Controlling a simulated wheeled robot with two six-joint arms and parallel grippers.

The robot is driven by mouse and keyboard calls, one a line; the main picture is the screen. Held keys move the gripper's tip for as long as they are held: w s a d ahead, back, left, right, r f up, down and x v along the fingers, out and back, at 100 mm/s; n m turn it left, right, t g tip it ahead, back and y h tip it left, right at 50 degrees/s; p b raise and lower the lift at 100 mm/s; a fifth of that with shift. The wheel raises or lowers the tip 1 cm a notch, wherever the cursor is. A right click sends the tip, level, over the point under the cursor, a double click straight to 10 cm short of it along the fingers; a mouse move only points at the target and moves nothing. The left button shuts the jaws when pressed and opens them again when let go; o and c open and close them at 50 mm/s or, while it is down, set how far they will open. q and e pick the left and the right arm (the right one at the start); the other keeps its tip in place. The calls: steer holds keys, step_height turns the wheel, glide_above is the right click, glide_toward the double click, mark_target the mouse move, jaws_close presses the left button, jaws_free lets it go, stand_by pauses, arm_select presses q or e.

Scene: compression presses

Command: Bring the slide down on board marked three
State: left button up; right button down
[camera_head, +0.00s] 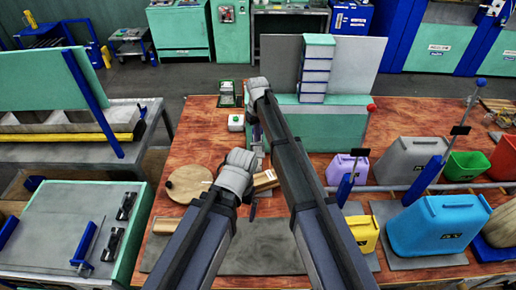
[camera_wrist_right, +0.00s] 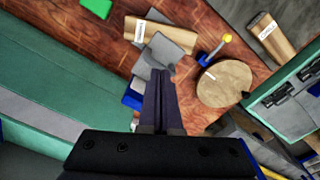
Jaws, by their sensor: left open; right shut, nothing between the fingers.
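My right gripper (camera_head: 257,98) is over the back middle of the wooden table, left of a teal press-like block (camera_head: 325,122). In the right wrist view its dark fingers (camera_wrist_right: 160,88) are together and empty, above grey blocks (camera_wrist_right: 160,52) and a blue piece (camera_wrist_right: 132,98). My left gripper (camera_head: 238,172) is open, lower and nearer, beside a pale wooden block (camera_head: 265,180); its fingers are mostly hidden. A round wooden board (camera_head: 188,183) lies to its left and shows in the right wrist view (camera_wrist_right: 225,83).
Jugs in blue (camera_head: 438,224), grey (camera_head: 408,160), purple (camera_head: 347,168) and yellow (camera_head: 363,232) stand on the right side. Upright levers (camera_head: 440,160) rise among them. A yellow-knobbed lever (camera_wrist_right: 228,38) stands near the round board. A lower teal bench (camera_head: 70,225) is at left.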

steer(key=shift+f, duration=0.2)
stand_by(0.5)
steer(key=shift+f+b, duration=1.35)
steer(key=shift+b, duration=0.2)
steer(key=shift+f, duration=0.1)
